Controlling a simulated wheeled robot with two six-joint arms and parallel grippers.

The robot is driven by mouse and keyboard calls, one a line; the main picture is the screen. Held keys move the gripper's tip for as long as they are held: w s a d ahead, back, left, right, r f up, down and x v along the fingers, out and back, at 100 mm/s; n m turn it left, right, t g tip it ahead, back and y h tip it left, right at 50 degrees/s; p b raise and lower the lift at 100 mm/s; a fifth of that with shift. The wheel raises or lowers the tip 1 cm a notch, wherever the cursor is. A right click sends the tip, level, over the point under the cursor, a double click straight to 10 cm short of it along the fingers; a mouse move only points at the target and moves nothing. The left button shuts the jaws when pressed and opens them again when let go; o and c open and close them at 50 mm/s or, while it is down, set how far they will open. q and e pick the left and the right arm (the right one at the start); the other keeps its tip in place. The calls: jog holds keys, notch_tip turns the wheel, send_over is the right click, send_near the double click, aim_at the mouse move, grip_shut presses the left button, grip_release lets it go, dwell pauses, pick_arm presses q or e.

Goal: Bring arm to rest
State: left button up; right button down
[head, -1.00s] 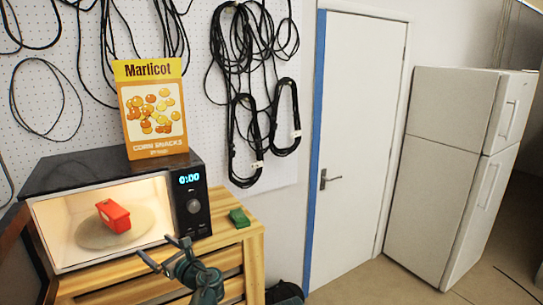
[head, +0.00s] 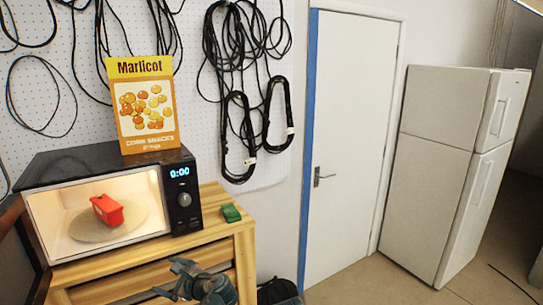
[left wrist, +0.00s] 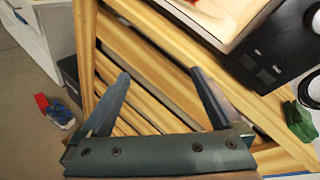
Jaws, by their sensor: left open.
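My left gripper (head: 167,278) is low in the head view, in front of the wooden stand and below the microwave. In the left wrist view the two fingers of the left gripper (left wrist: 160,74) are spread wide with nothing between them. They point toward the slatted front of the wooden stand (left wrist: 145,50). My right gripper is in neither view.
Floor shows before the door (head: 346,140) and fridge (head: 440,170).

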pick_arm(q)
jog(key=s+d+f+n+g+h+b, duration=0.1)
jog(key=s+d+f+n+g+h, duration=0.3)
jog(key=s+d+f+n, duration=0.3)
jog(key=s+d+f+n+g+h+b, duration=0.1)
jog(key=s+d+f+n+g+h, duration=0.3)
jog(key=s+d+f, duration=0.7)
jog(key=d+n+h, duration=0.2)
jog(key=d+n, duration=0.1)
jog(key=d, duration=0.2)
jog(key=shift+n+h+b, duration=0.35)
jog(key=shift+n+h, duration=0.05)
